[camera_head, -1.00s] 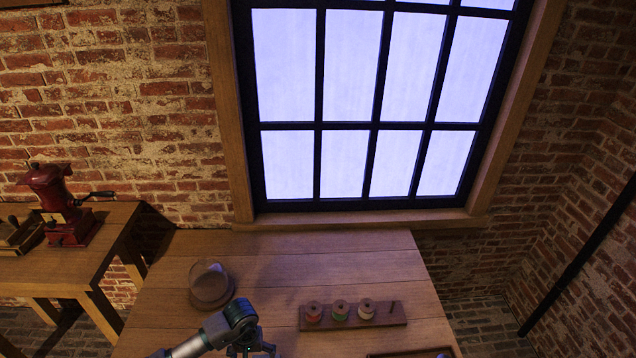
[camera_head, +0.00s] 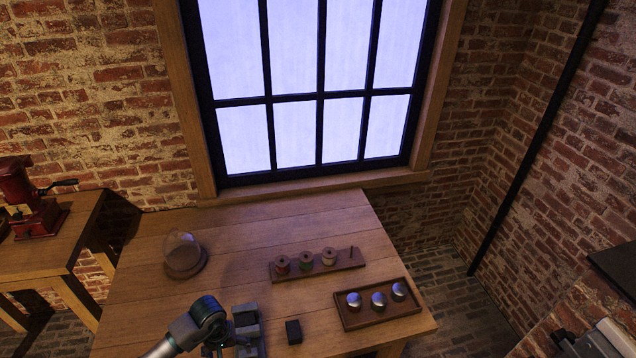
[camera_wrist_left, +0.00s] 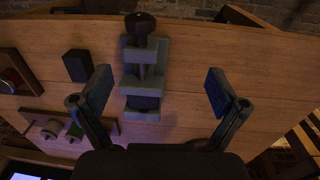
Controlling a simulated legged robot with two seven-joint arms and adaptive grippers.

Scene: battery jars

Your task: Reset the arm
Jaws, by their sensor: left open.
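My left gripper (camera_wrist_left: 158,82) is open and empty in the left wrist view, its two fingers spread wide above the wooden table. A grey clamp-like fixture (camera_wrist_left: 143,102) with a dark round knob lies below, between the fingers in that picture. In the head view my left arm comes in at the bottom, beside the fixture (camera_head: 248,322), and its fingers are hard to make out. A small black block (camera_head: 293,331) stands to the right of the fixture. A brown tray (camera_head: 388,320) holds three round silver-topped jars (camera_head: 378,300). My right gripper is not seen.
A wooden rack (camera_head: 345,262) with three spools and a bare peg is behind the tray. A glass dome (camera_head: 183,250) on a round base stands at the back left. A red grinder (camera_head: 38,215) is on a side table. Bare table (camera_head: 140,290) lies at the left.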

